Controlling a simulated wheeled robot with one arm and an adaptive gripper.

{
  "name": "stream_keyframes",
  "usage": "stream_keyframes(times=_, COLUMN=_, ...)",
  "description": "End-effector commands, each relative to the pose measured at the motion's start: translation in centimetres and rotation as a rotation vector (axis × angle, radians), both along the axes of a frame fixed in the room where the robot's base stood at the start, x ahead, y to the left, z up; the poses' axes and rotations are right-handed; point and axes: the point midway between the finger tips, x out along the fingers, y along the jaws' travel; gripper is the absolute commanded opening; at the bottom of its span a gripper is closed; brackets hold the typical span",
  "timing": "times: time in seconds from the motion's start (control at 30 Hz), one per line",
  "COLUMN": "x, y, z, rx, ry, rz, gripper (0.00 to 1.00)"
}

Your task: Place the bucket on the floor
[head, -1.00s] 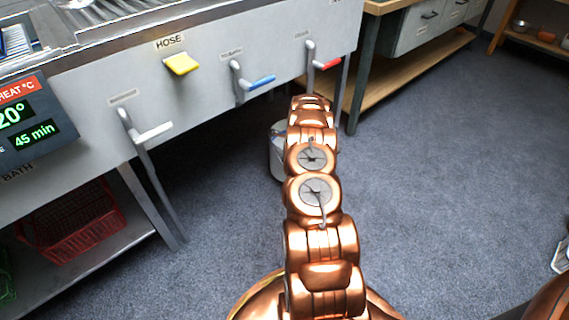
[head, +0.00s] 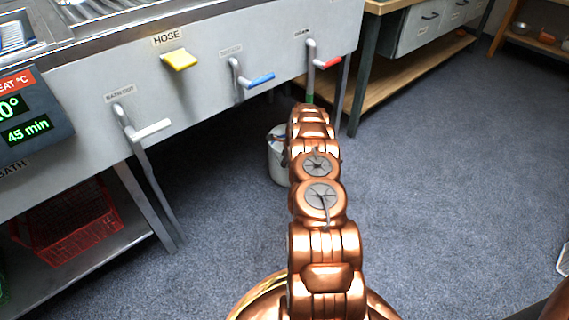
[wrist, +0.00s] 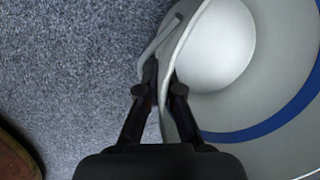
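The pale grey bucket (head: 277,163) shows in the head view just left of my arm, in front of the sink unit; my arm hides its right side. In the wrist view the bucket (wrist: 275,75) fills the right side, with a pale rounded surface and a curved blue band. My gripper (wrist: 164,95) has its two black fingers on either side of the bucket's rim, closed on it. A thin grey bar, perhaps the handle, slants beside the left finger. I cannot tell whether the bucket's bottom touches the floor.
The sink unit (head: 190,85) with several lever handles stands at the left and back, over a shelf with a red basket (head: 68,225). A wooden-shelved bench (head: 400,78) stands behind. The carpet (head: 445,180) to the right is clear.

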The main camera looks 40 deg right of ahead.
Motion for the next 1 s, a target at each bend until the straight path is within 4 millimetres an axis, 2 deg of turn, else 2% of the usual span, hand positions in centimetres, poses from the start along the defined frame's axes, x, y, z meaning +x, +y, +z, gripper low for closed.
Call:
stream_keyframes(times=0.03, x=0.1, y=0.0, z=0.0, rx=-0.001, ry=-0.001, rz=0.001, gripper=0.0)
stream_keyframes(times=0.1, x=0.0, y=0.0, z=-0.1, rx=0.0, ry=0.0, rz=0.0, gripper=0.1)
stream_keyframes(times=0.3, x=0.0, y=0.0, z=-0.1, rx=0.0, ry=0.0, rz=0.0, gripper=0.31)
stream_keyframes(times=0.7, x=0.0, y=0.0, z=0.1, rx=0.0, ry=0.0, rz=0.0, gripper=0.31)
stream_keyframes(times=1.0, x=-0.6, y=-0.2, z=2.9, rx=0.001, ry=0.0, rz=0.001, gripper=0.31)
